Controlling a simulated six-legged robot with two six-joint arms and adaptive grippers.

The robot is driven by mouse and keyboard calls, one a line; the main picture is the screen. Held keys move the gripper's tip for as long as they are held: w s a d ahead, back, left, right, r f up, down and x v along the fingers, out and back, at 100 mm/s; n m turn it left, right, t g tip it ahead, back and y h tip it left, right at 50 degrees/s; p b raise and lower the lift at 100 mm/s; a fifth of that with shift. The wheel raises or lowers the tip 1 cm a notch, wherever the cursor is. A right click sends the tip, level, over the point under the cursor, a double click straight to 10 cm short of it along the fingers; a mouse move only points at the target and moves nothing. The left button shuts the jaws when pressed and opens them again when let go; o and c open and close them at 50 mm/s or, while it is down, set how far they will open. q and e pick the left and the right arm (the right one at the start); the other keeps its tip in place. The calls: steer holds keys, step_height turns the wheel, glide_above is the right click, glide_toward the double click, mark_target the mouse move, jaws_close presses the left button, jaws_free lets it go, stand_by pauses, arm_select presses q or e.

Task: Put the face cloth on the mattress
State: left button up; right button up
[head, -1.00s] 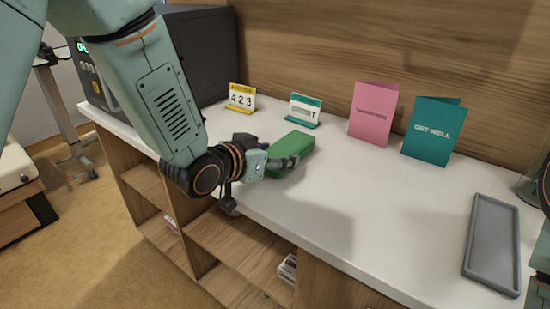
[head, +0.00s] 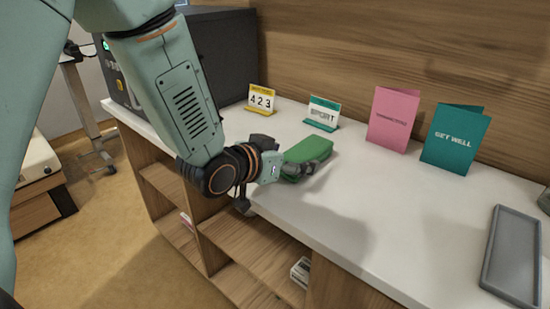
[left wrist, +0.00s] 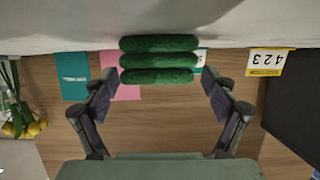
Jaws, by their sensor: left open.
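The face cloth (head: 312,149) is a green folded bundle on the white counter top (head: 385,215) in the head view. In the left wrist view the cloth (left wrist: 159,60) shows as several stacked dark green folds. My left gripper (head: 308,168) is at the cloth, its near finger in front of the cloth's side. In the left wrist view its two fingers (left wrist: 160,98) are spread wide, with the cloth just beyond and between their tips. Contact cannot be told. The mattress is not clearly seen; a pale bed-like edge (head: 36,158) shows at the far left. My right gripper is not seen.
A yellow number sign (head: 261,99), a teal sign (head: 322,113), a pink card (head: 393,120) and a teal card (head: 455,138) stand behind the cloth. A grey tray (head: 513,258) lies at the right. A dark box (head: 225,60) stands at the back left.

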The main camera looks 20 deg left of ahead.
arm_select(q)
steer(key=p+v, duration=0.2)
steer(key=v, duration=0.6)
steer(key=shift+r+p, duration=0.15)
steer(key=shift+p, duration=0.15)
steer(key=shift+s+a+r+p, duration=0.1)
steer(key=shift+s+p, duration=0.25)
steer(key=p, duration=0.1)
steer(key=s+p, duration=0.1)
steer(key=p, duration=0.1)
steer(key=shift+a+r, duration=0.15)
steer(key=shift+r, duration=0.1)
steer(key=p, duration=0.1)
steer(key=s+p, duration=0.1)
steer(key=p, duration=0.1)
steer(key=shift+s+a+r, duration=0.1)
steer(key=shift+a+r, duration=0.15)
steer(key=shift+o, duration=0.5)
